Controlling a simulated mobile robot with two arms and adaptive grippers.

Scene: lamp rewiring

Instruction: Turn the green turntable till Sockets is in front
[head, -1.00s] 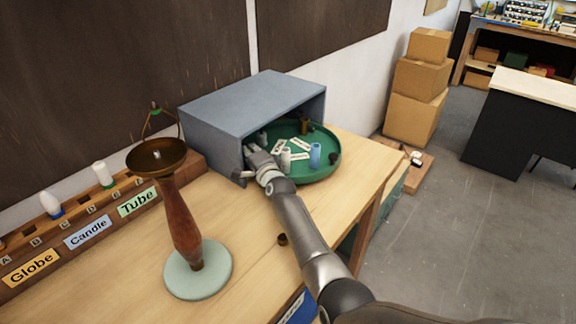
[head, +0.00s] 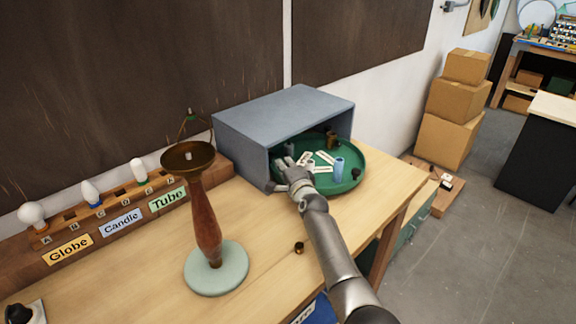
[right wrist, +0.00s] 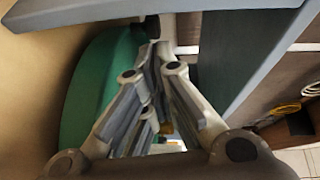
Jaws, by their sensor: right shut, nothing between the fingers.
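The green turntable (head: 345,186) sits partly inside a blue-grey open-fronted box (head: 290,112), its front part sticking out over the bench. It carries white label cards (head: 325,157), a blue cylinder (head: 338,170), a brown piece (head: 331,141) and a black knob (head: 356,174). The card lettering is too small to read. My right gripper (head: 284,163) is shut and empty at the turntable's left side, by the box opening. In the right wrist view the fingers (right wrist: 152,50) are together beside the green turntable rim (right wrist: 80,95); contact is unclear. My left gripper is out of view.
A lamp (head: 207,225) with a wooden stem stands left of my right arm. A bulb rack labelled Globe, Candle and Tube (head: 120,222) runs along the wall. A small dark part (head: 298,248) lies on the bench. Cardboard boxes (head: 455,100) are stacked beyond the bench.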

